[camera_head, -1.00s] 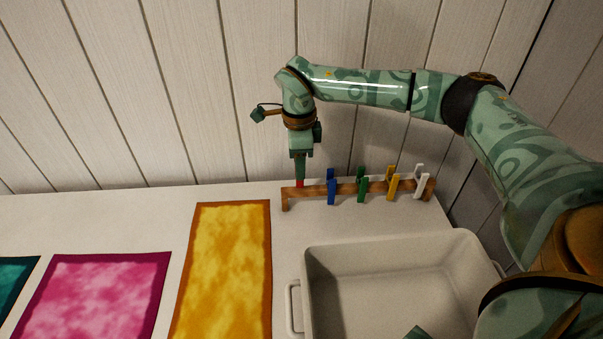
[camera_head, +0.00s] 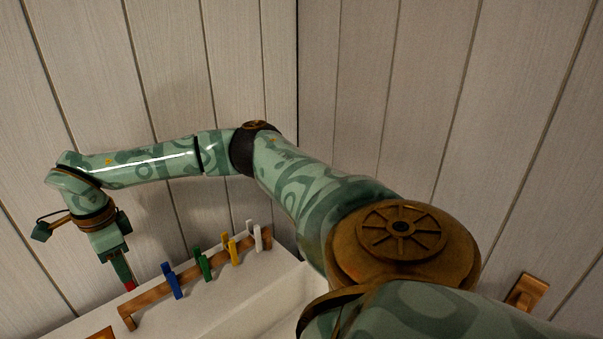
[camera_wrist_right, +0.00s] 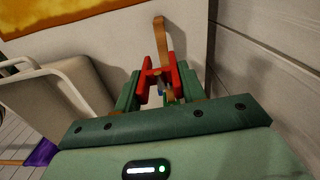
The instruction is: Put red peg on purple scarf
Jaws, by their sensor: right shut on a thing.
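My right gripper (camera_head: 128,285) is shut on the red peg (camera_head: 131,287), at the near left end of the wooden rail (camera_head: 150,294). In the right wrist view the red peg (camera_wrist_right: 145,82) sits between the two green fingers of the gripper (camera_wrist_right: 160,90), its prongs toward the rail (camera_wrist_right: 162,42). I cannot tell whether it is still touching the rail. A small purple piece of cloth (camera_wrist_right: 40,153) shows at the lower left of the right wrist view; I cannot tell whether it is the purple scarf. No purple scarf shows in the head view. My left gripper is out of view.
Blue (camera_head: 172,279), green (camera_head: 203,264), yellow (camera_head: 231,249) and white pegs (camera_head: 257,236) stand on the rail. A white tub (camera_head: 285,306) is in front of it. A yellow scarf with an orange border (camera_wrist_right: 70,9) lies on the table. Plank walls rise close behind and right.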

